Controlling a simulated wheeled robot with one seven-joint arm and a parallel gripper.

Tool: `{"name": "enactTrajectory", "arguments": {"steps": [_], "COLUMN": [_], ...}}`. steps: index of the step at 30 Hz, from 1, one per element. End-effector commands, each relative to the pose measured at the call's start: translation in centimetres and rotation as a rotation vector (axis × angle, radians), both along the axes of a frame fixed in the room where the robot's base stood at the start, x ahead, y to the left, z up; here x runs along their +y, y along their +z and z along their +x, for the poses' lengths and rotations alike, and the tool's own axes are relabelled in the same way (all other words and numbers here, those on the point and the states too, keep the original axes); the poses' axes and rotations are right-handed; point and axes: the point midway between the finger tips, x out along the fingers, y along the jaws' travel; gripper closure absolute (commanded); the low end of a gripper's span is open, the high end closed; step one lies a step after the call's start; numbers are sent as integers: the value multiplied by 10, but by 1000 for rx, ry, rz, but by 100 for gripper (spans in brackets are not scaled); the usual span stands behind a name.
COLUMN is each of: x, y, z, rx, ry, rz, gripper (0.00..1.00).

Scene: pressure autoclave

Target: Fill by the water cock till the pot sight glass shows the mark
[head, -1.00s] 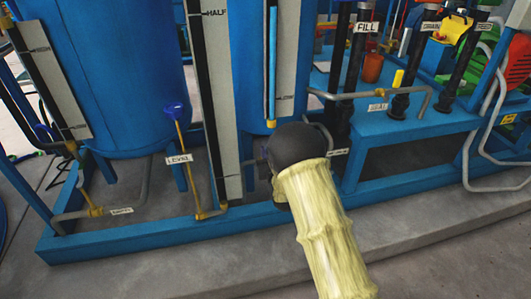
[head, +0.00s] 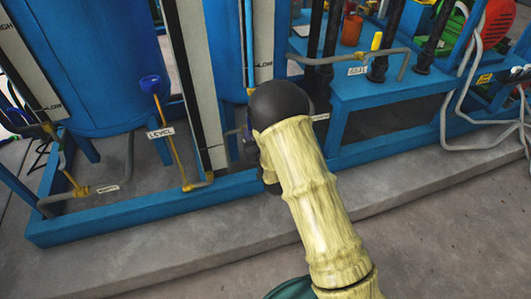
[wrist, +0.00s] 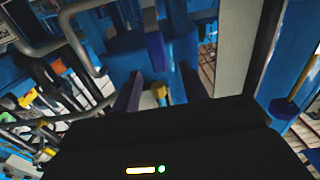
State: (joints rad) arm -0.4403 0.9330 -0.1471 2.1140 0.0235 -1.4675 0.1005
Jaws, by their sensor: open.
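In the head view a sight glass with a light-blue column (head: 249,45) stands beside a pale scale plate (head: 263,40) with a LOW label. A taller scale strip (head: 200,80) stands left of it. My arm hides what lies below the sight glass. In the wrist view my gripper (wrist: 161,92) is open, its purple fingers apart, with a small yellow fitting (wrist: 160,90) showing between them. I cannot tell whether they touch it. A blue-purple handle (wrist: 156,50) shows just beyond. Which fitting is the water cock cannot be told.
A blue-knobbed valve (head: 151,85) with a LEVEL tag (head: 160,132) stands left of my arm. A blue tank (head: 75,65) is at the left. Grey pipes and a yellow-handled cock (head: 376,41) are at the right. The concrete floor (head: 430,235) in front is clear.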

Motion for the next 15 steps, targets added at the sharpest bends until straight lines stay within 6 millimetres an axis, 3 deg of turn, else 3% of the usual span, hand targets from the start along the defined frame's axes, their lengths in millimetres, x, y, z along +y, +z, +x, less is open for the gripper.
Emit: {"name": "enactTrajectory", "arguments": {"steps": [15], "x": [-32], "y": [-1], "z": [-94], "rx": [4], "ry": [1], "rz": [-3], "gripper": [56]}}
